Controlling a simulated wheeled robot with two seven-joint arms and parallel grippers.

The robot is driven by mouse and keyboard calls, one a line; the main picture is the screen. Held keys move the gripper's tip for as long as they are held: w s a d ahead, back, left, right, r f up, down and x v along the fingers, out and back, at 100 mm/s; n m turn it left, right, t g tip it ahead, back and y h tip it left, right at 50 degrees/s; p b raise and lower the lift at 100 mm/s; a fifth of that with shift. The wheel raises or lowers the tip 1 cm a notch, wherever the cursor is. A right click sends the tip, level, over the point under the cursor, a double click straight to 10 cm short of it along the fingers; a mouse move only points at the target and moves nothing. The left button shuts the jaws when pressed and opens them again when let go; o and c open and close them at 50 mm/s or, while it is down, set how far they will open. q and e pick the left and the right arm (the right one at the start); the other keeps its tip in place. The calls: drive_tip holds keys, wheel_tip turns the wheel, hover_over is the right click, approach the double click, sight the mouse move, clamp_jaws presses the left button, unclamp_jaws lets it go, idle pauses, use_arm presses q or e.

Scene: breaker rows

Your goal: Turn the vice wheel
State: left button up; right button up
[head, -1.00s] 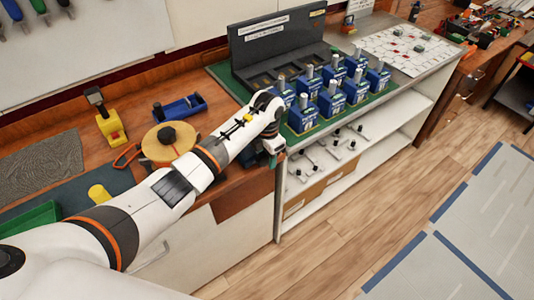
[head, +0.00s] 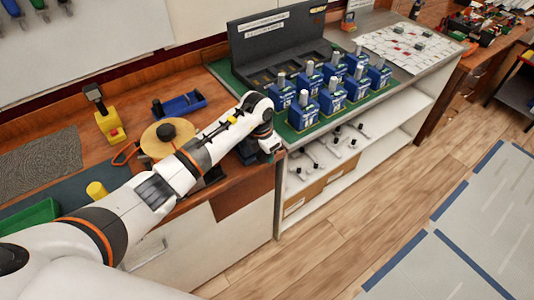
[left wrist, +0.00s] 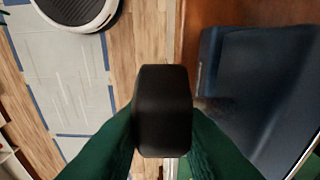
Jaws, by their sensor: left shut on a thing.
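My left gripper (head: 270,149) is at the right front end of the wooden bench, beside a dark blue body (head: 247,150) that my arm mostly hides; this seems to be the vice. In the left wrist view, my green fingers (left wrist: 163,128) are shut on a black, block-shaped grip (left wrist: 163,95), apparently part of the vice wheel. The blue vice body (left wrist: 255,85) stands close to the right of it there. The rest of the wheel is hidden. My right gripper is not in view.
Several blue units (head: 304,110) stand on a green mat just right of my gripper. A round tan-topped piece (head: 165,138) and a yellow block (head: 110,124) stand behind my forearm. A blue holder (head: 183,105) lies further back. The floor (head: 340,235) in front is clear.

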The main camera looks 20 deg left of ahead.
use_arm(q)
drive_tip(key=shift+a+f+t+b, duration=0.15)
drive_tip(key=shift+t+b, duration=0.2)
drive_tip(key=shift+t, duration=0.05)
drive_tip(key=t+h+b, duration=0.2)
drive_tip(key=b, duration=0.3)
drive_tip(key=t+h+b, duration=0.2)
drive_tip(key=b, duration=0.4)
drive_tip(key=t+h+b, duration=0.2)
drive_tip(key=t+b, duration=0.1)
drive_tip(key=b, duration=0.3)
drive_tip(key=shift+s+a, duration=0.2)
drive_tip(key=shift+s, duration=0.2)
drive_tip(key=shift+r+t+h+b, duration=0.25)
drive_tip(key=shift+t+h+b, duration=0.2)
drive_tip(key=shift+b, duration=0.7)
